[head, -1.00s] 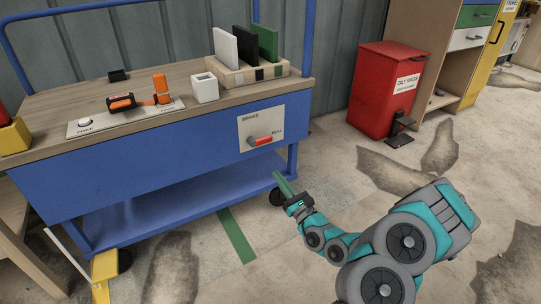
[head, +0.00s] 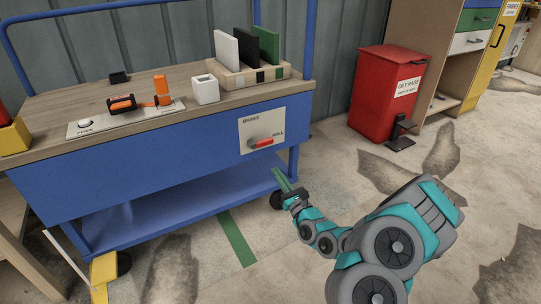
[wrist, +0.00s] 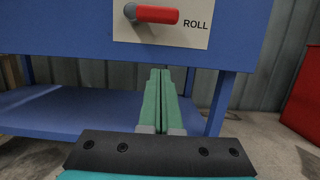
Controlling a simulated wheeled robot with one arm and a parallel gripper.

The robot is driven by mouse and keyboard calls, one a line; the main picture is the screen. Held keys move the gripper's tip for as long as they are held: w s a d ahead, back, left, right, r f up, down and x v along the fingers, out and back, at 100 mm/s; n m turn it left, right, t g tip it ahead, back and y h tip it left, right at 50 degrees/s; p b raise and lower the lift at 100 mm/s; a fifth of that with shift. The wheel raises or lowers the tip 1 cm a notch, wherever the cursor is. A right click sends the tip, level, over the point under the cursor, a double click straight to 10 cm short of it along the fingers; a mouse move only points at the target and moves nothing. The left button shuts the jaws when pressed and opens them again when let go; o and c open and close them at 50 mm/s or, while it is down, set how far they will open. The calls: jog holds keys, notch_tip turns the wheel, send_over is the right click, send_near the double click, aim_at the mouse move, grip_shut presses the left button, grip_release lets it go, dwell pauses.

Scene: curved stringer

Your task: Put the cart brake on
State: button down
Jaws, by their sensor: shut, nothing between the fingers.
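The blue cart (head: 90,180) stands at the left in the head view. On its front panel is a pale plate (head: 275,119) marked BRAKE at its upper left and ROLL at its right. A lever with a red handle (head: 262,143) lies on that plate, its handle toward ROLL. In the wrist view the red handle (wrist: 157,14) is at the top, nearly level, beside the word ROLL. My gripper (head: 280,177) is below and a little right of the plate, apart from the lever. Its green fingers (wrist: 160,95) are shut together and empty, pointing at the cart below the panel.
The cart top (head: 60,95) holds an orange-and-black tool (head: 135,103), a white box (head: 205,90) and a rack with several panels (head: 245,75). A red bin (head: 380,92) stands at the right. The floor between cart and bin is clear.

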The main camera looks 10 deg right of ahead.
aim_at(261, 142)
jog(key=x, duration=0.5)
jog(key=shift+a+b, duration=0.1)
jog(key=shift+b, duration=0.25)
jog(key=shift+w+r, duration=0.25)
jog(key=shift+r, duration=1.8)
jog(key=shift+r+n, duration=0.1)
jog(key=shift+n, duration=0.2)
jog(key=shift+r+n+y, duration=0.15)
jog(key=shift+n+y, duration=0.25)
jog(key=shift+n, duration=0.2)
jog(key=shift+r+n, duration=0.1)
jog(key=shift+n, duration=0.5)
